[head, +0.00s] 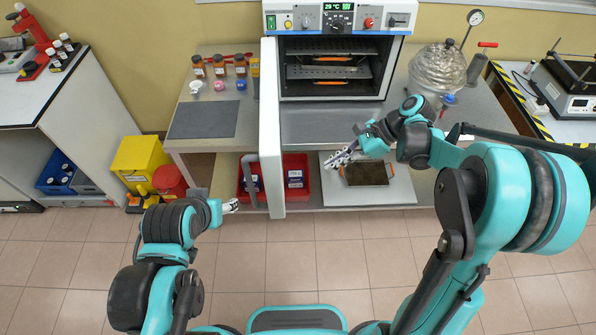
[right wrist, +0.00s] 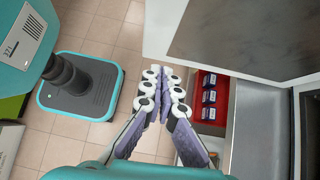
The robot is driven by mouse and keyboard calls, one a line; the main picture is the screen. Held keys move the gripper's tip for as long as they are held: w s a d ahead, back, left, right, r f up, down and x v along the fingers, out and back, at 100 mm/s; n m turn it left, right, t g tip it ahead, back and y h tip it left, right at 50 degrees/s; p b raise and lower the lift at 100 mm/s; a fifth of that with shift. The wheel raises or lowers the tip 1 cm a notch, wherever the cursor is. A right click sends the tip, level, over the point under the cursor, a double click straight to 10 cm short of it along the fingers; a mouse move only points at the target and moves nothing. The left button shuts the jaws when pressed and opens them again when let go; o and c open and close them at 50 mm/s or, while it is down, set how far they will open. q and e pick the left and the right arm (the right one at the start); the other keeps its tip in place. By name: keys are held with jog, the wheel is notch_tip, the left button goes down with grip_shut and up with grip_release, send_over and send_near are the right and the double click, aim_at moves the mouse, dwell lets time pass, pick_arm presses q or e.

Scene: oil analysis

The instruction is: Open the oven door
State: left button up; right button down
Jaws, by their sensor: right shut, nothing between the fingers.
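The oven (head: 340,18) stands on the bench with its chamber and racks (head: 330,72) exposed. Its white door (head: 270,120) stands wide open at the left, seen nearly edge-on and pointing out towards me. The grey door handle (head: 249,180) is on the door's left, outer side. My right gripper (head: 343,156) is shut and empty, to the right of the door on its inner side, apart from it. In the right wrist view its fingers (right wrist: 164,95) are together, and the door's dark inner panel (right wrist: 245,38) is at the upper right. My left gripper (head: 231,206) is low, left of the door; its fingers are too small to judge.
Brown bottles (head: 219,66) and a dark mat (head: 203,119) lie on the bench left of the door. A red bin (head: 296,178) and a tray (head: 395,191) are on the lower shelf. A glass vessel (head: 437,68) stands right of the oven. The tiled floor in front is clear.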

jog(key=a+r+b+x, duration=0.2)
jog(key=x, duration=1)
jog(key=shift+a+f, duration=0.2)
jog(key=shift+a, duration=0.1)
jog(key=shift+s, duration=0.1)
